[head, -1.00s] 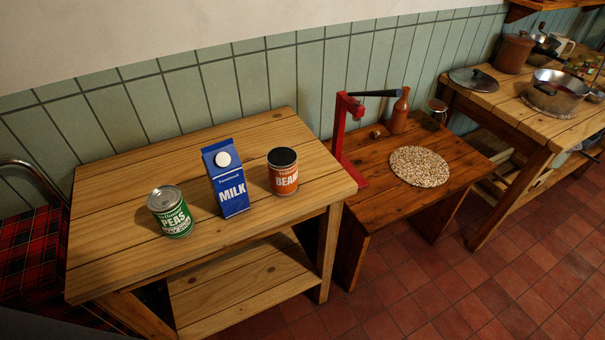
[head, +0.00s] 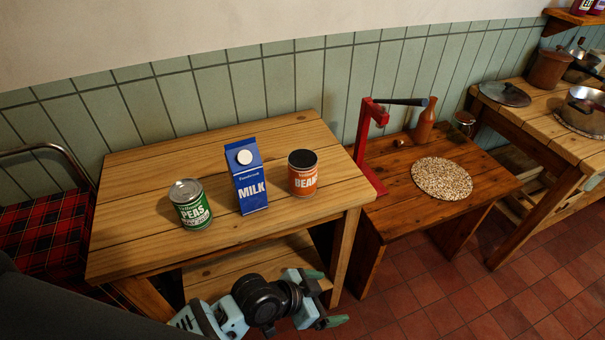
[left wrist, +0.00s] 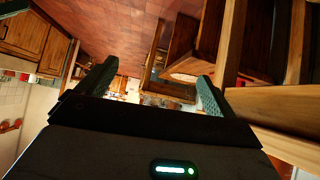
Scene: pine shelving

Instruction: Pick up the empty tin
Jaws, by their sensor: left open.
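An orange BEANS tin (head: 303,175) stands upright on the pine table, right of the milk carton. Its top is dark, as if open, and I see no contents. A green PEAS tin (head: 190,206) with a silver lid stands at the left. A blue MILK carton (head: 248,178) stands between them. My left gripper (head: 329,298) is in front of the table, below its top and apart from the tins. In the left wrist view its fingers (left wrist: 152,90) are spread with nothing between them. My right gripper is out of view.
The pine table (head: 135,245) has a lower shelf (head: 215,275) close to my left arm. A darker bench (head: 425,215) at the right carries a red press (head: 366,140), a bottle (head: 425,122) and a speckled round mat (head: 442,179). A plaid chair (head: 45,232) stands at the left.

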